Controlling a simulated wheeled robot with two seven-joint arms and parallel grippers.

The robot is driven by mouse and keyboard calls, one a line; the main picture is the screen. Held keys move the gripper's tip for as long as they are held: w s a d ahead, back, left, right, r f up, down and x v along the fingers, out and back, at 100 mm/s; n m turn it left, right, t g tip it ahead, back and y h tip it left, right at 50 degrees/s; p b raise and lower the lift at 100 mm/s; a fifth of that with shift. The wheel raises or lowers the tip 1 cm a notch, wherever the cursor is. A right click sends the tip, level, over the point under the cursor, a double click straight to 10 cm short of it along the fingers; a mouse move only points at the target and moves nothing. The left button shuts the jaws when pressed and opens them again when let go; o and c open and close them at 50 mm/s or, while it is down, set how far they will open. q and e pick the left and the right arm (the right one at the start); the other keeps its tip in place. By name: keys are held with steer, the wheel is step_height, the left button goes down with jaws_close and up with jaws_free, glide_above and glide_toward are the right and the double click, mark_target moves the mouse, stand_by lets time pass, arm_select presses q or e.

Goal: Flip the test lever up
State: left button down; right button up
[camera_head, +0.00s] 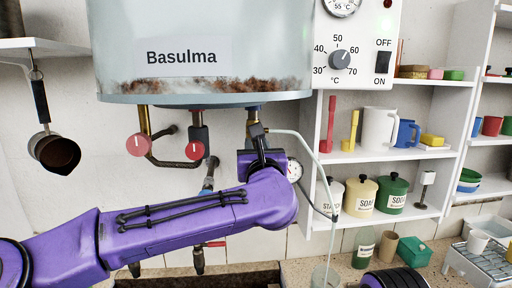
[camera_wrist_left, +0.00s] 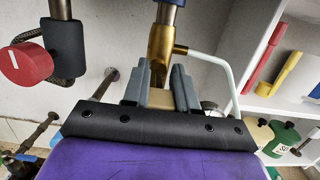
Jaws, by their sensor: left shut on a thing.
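The brass safety valve (camera_head: 253,118) hangs on a short pipe under the tank; it shows larger in the left wrist view (camera_wrist_left: 160,48). My left gripper (camera_head: 258,138) is up against the underside of this valve. In the left wrist view its two grey fingers (camera_wrist_left: 160,88) are closed on a tan, brass-coloured part just below the valve body, which I take for the test lever (camera_wrist_left: 159,98). The fingers hide most of that part, so I cannot tell its angle.
The tank (camera_head: 205,45) is above my left gripper. Red-knobbed valves (camera_head: 138,145) hang to its left. A pale thin tube (camera_head: 308,155) runs from the valve down into a clear vessel (camera_head: 325,276). Shelves (camera_head: 385,155) with jars stand right.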

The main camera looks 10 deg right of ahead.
arm_select(q)
steer(key=c, duration=0.9)
jaws_free()
steer(key=shift+d, duration=0.1)
steer(key=shift+s+f, duration=0.1)
steer(key=shift+s, duration=0.05)
steer(key=s+b, duration=0.2)
steer(key=s, duration=0.1)
steer(key=s+f+b, duration=0.1)
steer(key=s+b, duration=0.1)
steer(key=s, duration=0.1)
steer(key=s+b, duration=0.2)
steer(key=s, duration=0.2)
steer(key=shift+f, duration=0.25)
